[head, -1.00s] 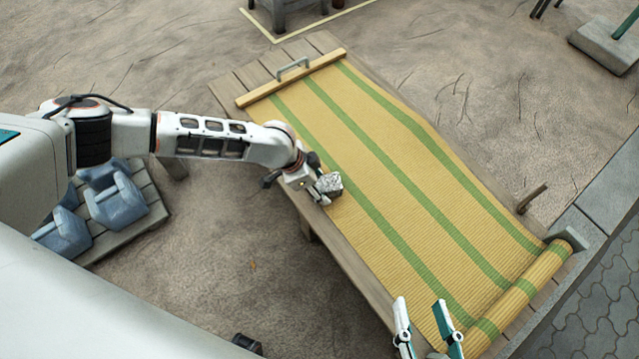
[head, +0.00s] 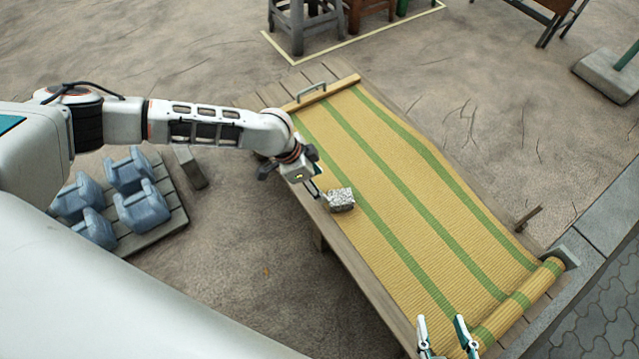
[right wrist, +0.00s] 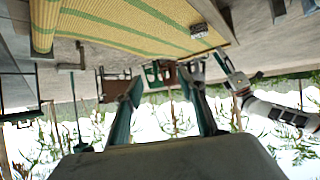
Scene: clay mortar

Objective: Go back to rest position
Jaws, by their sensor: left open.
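A grey speckled block (head: 341,199) rests on the yellow mat with green stripes (head: 440,215), near the mat's left edge. My left gripper (head: 317,190) is open just to the left of the block, its fingers partly hidden in the head view. The block (right wrist: 198,31) also shows in the right wrist view, with my left gripper (right wrist: 225,62) near it. My right gripper (head: 444,338) is at the bottom of the head view by the mat's rolled end. Its two fingers (right wrist: 161,105) stand apart with nothing between them in the right wrist view.
The mat lies on a low wooden table (head: 345,255). A pallet with several blue-grey weights (head: 140,205) stands below my left arm. Stools (head: 300,20) stand at the top inside a marked line. A stone kerb (head: 610,215) runs along the right.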

